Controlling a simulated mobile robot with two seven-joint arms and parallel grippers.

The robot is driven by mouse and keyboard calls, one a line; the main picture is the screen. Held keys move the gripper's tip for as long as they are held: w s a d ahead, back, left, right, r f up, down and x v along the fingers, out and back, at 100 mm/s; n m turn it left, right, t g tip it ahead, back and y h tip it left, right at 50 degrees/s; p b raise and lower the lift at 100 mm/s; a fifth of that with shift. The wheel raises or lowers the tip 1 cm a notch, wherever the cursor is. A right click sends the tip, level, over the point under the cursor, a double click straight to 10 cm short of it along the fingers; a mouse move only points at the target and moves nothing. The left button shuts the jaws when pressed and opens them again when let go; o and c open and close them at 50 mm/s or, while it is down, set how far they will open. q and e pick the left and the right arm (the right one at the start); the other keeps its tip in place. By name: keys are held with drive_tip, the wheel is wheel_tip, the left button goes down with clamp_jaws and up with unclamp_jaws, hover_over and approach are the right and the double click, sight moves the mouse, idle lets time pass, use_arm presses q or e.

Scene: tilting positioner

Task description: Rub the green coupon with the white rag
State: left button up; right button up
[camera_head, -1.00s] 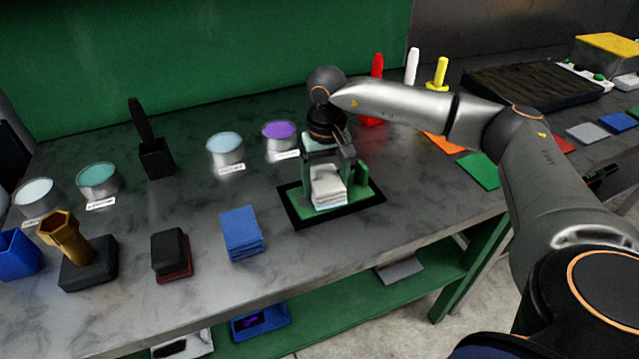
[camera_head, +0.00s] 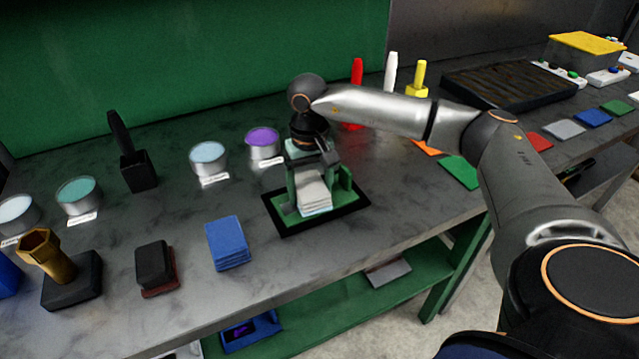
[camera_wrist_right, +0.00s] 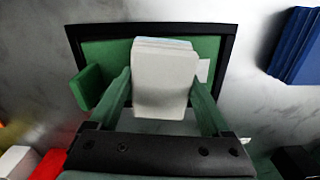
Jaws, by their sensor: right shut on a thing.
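A flat green square (camera_head: 462,172) lies on the bench to the right of the holder. A smaller green square (camera_head: 617,106) lies at the far right; I cannot tell which is the coupon. My left gripper is not in view.
A blue folded stack (camera_head: 228,243) and a black block (camera_head: 155,265) stand left of the holder. Tins (camera_head: 263,146) and red, white and yellow (camera_head: 419,80) upright items stand behind. Red (camera_head: 538,141), grey (camera_head: 564,129) and blue (camera_head: 592,118) squares lie at right.

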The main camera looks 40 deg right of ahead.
drive_tip(key=shift+w+a+f, duration=0.1)
drive_tip(key=shift+w+a, duration=0.05)
drive_tip(key=shift+a, duration=0.85)
drive_tip(key=shift+w+a+f, duration=0.1)
drive_tip(key=shift+w+a, duration=0.05)
drive_tip(key=shift+a, duration=0.85)
drive_tip(key=shift+r+p, duration=1.95)
drive_tip(key=shift+r, duration=1.2)
drive_tip(key=shift+w+d, duration=0.1)
wheel_tip(320, 180, up, 3)
drive_tip(key=shift+p, duration=0.95)
drive_tip(key=shift+f, duration=0.2)
drive_tip(key=shift+f+b, duration=2.6)
drive_tip(key=shift+f, duration=0.6)
